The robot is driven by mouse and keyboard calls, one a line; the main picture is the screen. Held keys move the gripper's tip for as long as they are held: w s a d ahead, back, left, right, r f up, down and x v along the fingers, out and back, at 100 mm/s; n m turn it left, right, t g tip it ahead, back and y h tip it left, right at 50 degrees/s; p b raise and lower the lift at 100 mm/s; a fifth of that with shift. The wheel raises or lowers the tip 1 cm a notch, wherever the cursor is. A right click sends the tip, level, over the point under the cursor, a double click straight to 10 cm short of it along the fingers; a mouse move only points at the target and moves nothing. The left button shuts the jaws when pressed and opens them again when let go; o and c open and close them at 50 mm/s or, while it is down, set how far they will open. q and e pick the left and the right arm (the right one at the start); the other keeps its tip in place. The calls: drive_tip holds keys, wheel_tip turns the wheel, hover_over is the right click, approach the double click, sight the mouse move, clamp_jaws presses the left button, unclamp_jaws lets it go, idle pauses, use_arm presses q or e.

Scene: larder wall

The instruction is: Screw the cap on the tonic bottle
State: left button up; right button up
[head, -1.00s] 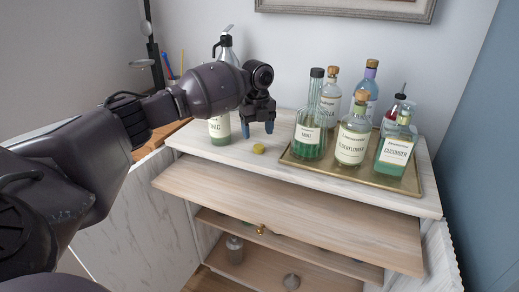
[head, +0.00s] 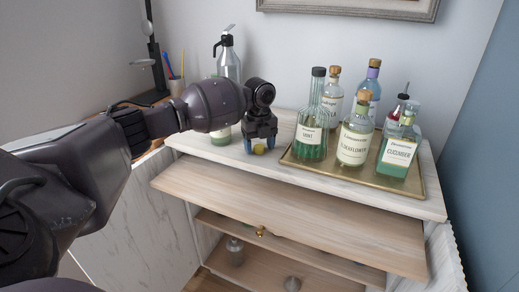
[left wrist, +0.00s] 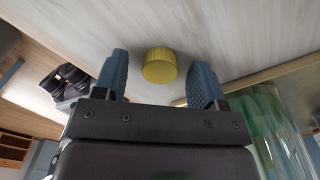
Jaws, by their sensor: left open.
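The yellow cap (head: 259,149) lies on the white cabinet top, left of the brass tray. My left gripper (head: 260,145) is open and low above the top, its blue fingertips on either side of the cap. In the left wrist view the cap (left wrist: 159,66) is between the open fingers (left wrist: 160,74), apart from both. My right gripper is not in view.
The brass tray (head: 349,180) holds several bottles; the ribbed green mint bottle (head: 312,125) is nearest my gripper. A soda siphon (head: 228,60) stands behind my arm. Below, a wooden drawer front (head: 290,207) juts out. The front strip of the top is clear.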

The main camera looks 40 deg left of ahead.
sight(259, 147)
use_arm(q)
drive_tip(key=c, duration=1)
drive_tip(key=shift+r, duration=0.5)
wheel_tip(259, 147, up, 19)
drive_tip(key=p, duration=0.3)
